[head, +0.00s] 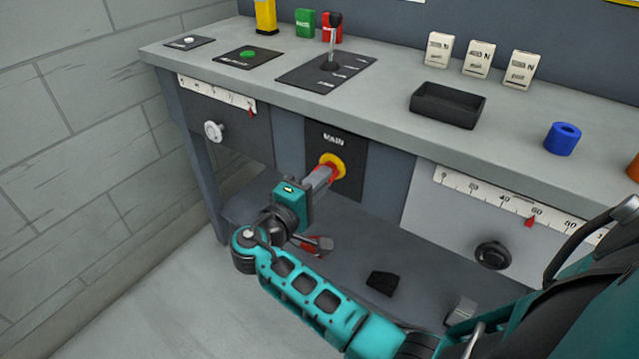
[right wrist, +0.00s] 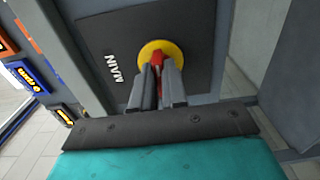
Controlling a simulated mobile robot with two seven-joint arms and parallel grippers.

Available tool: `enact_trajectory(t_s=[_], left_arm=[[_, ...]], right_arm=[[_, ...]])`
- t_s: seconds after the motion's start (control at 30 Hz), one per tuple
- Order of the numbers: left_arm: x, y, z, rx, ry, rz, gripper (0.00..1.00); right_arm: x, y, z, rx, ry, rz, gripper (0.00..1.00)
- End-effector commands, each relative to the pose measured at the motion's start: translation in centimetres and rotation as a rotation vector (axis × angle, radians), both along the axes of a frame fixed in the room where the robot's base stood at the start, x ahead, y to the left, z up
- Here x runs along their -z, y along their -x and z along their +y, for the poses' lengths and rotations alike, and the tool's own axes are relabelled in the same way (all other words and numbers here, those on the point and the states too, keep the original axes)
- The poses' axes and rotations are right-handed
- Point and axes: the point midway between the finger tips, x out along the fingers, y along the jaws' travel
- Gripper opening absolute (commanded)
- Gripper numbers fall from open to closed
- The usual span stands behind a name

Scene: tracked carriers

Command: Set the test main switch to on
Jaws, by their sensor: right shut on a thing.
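The main switch is a red handle on a yellow round base (head: 333,163), set in a dark panel marked MAIN (head: 350,148) on the front of the bench. My right gripper (head: 324,178) reaches up to it from below and is shut on the red handle. In the right wrist view the yellow base (right wrist: 172,50) shows behind the two grey fingers (right wrist: 160,80), with the red handle (right wrist: 157,60) between them. The fingers hide much of the handle, so I cannot tell its exact angle. My left gripper is not in view.
The bench top (head: 230,70) holds a lever plate (head: 300,75), a green button (head: 248,54), a black tray (head: 440,110) and a blue cylinder (head: 562,138). Two scales with knobs, a white one (head: 213,131) and a black one (head: 493,255), flank the switch. A lower shelf (head: 350,262) lies beneath.

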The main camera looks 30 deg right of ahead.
Motion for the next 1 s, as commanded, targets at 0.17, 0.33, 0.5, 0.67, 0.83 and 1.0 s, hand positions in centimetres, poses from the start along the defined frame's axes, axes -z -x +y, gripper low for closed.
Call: enact_trajectory(t_s=[0.17, 0.33, 0.5, 0.67, 0.83, 1.0], left_arm=[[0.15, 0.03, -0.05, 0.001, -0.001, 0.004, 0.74], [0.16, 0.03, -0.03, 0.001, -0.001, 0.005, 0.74], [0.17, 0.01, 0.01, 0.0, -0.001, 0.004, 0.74], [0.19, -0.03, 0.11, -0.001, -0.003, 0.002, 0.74], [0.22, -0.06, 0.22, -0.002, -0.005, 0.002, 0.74], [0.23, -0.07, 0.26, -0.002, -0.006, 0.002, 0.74]], right_arm=[[-0.03, 0.0, -0.1, 0.002, -0.005, -0.015, 0.0], [-0.06, 0.0, -0.1, 0.002, -0.006, -0.016, 0.0], [-0.06, 0.0, -0.11, 0.002, -0.005, -0.015, 0.15], [-0.04, -0.01, -0.07, 0.001, -0.005, -0.014, 0.3], [-0.02, -0.01, -0.04, 0.001, -0.006, -0.014, 0.38], [-0.01, -0.01, -0.03, 0.0, -0.005, -0.013, 0.38]])
